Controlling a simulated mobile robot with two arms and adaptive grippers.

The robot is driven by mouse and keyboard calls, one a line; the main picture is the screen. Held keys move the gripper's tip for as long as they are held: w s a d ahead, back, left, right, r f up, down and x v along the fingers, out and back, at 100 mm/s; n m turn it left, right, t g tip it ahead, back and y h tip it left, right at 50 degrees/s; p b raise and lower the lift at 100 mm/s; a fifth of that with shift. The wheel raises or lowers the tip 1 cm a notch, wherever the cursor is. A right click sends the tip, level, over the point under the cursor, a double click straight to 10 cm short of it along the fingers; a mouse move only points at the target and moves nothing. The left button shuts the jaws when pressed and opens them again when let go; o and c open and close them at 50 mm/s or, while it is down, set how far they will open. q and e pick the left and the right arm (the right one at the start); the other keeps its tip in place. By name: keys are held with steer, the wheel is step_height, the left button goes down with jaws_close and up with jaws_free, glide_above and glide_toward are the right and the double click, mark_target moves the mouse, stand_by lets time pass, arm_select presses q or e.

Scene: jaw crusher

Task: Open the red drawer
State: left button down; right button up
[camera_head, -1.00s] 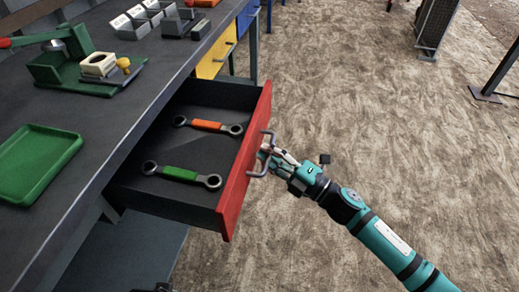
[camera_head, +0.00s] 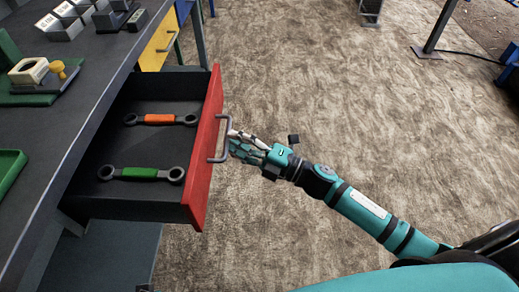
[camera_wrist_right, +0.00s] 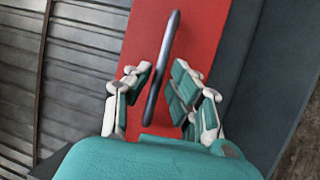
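The red drawer (camera_head: 207,150) stands pulled out from the workbench, its dark inside showing. Inside lie a wrench with an orange grip (camera_head: 160,119) and one with a green grip (camera_head: 140,172). The grey bar handle (camera_head: 226,140) is on the red front. My right gripper (camera_head: 231,143) is at the handle, outside the front. In the right wrist view the handle (camera_wrist_right: 163,65) runs between the two fingers (camera_wrist_right: 160,88), with gaps seen on both sides, so the gripper looks open around it. My left gripper is in no view.
The workbench top (camera_head: 60,135) carries a green tray (camera_head: 10,168), a green fixture (camera_head: 40,80) and grey blocks (camera_head: 75,15). A yellow drawer (camera_head: 158,45) is shut beyond the red one. The floor (camera_head: 330,90) right of the drawer is mostly clear.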

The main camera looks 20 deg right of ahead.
steer(key=v, duration=0.9)
steer(key=shift+s+d, duration=0.1)
